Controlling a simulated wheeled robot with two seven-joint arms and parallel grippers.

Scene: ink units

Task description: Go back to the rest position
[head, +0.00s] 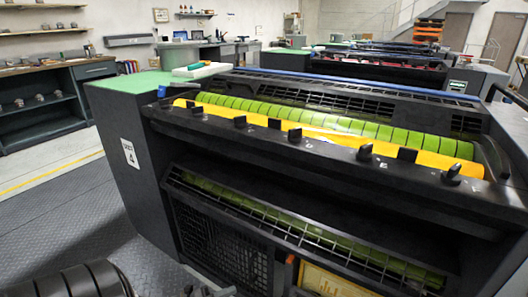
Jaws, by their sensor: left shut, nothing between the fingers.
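My left arm (75,282), dark and ribbed, shows at the bottom left. My left gripper (203,291) shows only as a small part at the bottom edge, in front of the machine's lower front. It looks shut and empty, and most of it is cut off by the frame. My right gripper is not in view. The near ink unit (145,190) is a large black machine with a white label on its left side. It has a green segmented roller (340,128) and a yellow roller (330,137) behind a row of black keys.
More units stand in a row behind. Shelves (45,100) line the left wall. The grey floor (70,215) left of the near unit is clear.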

